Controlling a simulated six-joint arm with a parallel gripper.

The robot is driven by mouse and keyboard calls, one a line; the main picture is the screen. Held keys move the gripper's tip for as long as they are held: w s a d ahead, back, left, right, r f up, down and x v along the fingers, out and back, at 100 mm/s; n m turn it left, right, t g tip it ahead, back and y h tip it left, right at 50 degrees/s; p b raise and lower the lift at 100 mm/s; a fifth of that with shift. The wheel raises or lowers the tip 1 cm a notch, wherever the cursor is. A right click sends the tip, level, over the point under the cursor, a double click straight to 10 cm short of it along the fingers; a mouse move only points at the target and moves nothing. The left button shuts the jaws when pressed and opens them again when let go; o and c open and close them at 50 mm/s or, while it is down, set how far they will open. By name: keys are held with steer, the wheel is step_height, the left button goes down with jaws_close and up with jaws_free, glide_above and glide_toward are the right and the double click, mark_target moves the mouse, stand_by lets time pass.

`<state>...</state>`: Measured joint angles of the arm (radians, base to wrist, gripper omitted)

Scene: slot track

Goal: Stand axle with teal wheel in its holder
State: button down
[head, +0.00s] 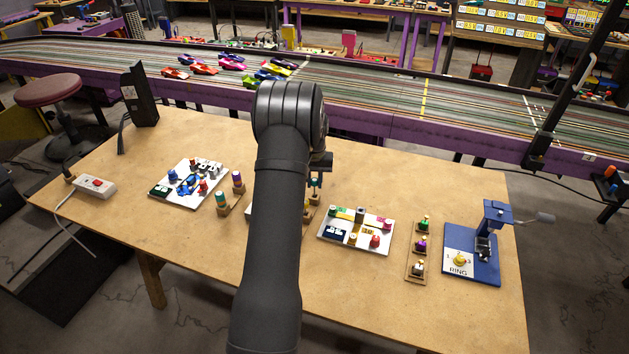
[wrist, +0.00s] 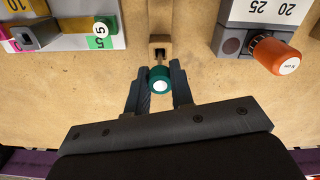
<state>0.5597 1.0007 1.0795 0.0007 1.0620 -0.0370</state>
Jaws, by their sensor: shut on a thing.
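My gripper (wrist: 160,85) is shut on the axle with the teal wheel. The teal wheel (wrist: 160,78) shows between the two dark fingers in the wrist view, its pale round end facing the camera. A short stretch of metal axle shows beyond it, by a wooden holder (wrist: 160,41) with a dark slot. I cannot tell whether the axle sits in the slot or just above it. In the head view the teal wheel (head: 314,183) hangs upright below the jaws, over the holder (head: 314,200), which my arm partly hides.
A white parts tray (head: 328,238) stands right of the holder; another tray (head: 157,187) is at the left. A knob rack (head: 416,266) and blue fixture (head: 484,268) stand at the right.

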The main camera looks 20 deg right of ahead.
steer(key=shift+f, duration=0.7)
steer(key=c, duration=1.2)
jaws_free()
steer(key=shift+o, duration=0.2)
steer(key=shift+r, duration=0.1)
step_height(320, 180, up, 17)
steer(key=shift+r, duration=0.1)
step_height(320, 180, down, 17)
steer(key=shift+f, duration=0.2)
steer(key=shift+r, duration=0.2)
